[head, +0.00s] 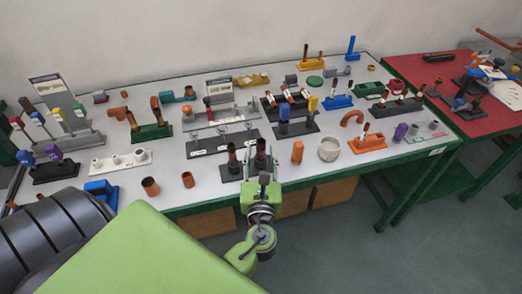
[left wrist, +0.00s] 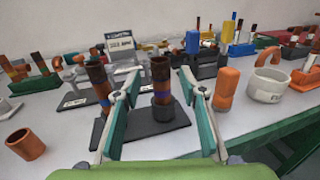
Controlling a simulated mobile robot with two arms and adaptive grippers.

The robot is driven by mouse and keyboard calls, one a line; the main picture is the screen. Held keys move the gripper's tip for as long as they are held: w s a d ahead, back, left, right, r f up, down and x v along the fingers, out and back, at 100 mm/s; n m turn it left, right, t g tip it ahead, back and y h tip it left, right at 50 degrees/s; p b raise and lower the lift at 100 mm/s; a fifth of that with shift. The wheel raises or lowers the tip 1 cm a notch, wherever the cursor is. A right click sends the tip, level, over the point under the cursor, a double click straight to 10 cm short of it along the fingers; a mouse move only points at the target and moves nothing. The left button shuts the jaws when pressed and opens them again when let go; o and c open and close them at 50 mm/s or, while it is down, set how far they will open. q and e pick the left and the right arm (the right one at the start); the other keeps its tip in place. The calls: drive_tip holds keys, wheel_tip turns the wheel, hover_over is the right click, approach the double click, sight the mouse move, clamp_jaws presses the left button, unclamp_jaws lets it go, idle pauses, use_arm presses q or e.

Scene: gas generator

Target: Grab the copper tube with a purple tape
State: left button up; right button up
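In the left wrist view a dark copper tube (left wrist: 161,72) stands upright in a black base (left wrist: 150,142). A dark blue-purple band shows around it. A second copper tube (left wrist: 97,76) stands to its left on the same base, partly hidden by my left finger; its band is hard to read. In the head view the two tubes show as a left tube (head: 232,157) and a right tube (head: 261,152). My left gripper (left wrist: 163,100) is open, its fingers apart on either side of the banded tube, with visible gaps. It also shows in the head view (head: 262,170). My right gripper is not in view.
A short copper ring (left wrist: 26,144) stands left of the base. An orange piece (left wrist: 227,88) and a white cup (left wrist: 268,86) stand close to the right. Behind is a crowded row of holders, including blue and yellow pieces (head: 312,104). The table's green front edge (head: 350,168) is near.

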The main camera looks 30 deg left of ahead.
sight(261, 149)
use_arm(q)
drive_tip(key=x, duration=0.3)
drive_tip(key=shift+w, duration=0.2)
drive_tip(key=shift+s, duration=0.1)
clamp_jaws()
drive_tip(key=shift+r, duration=0.1)
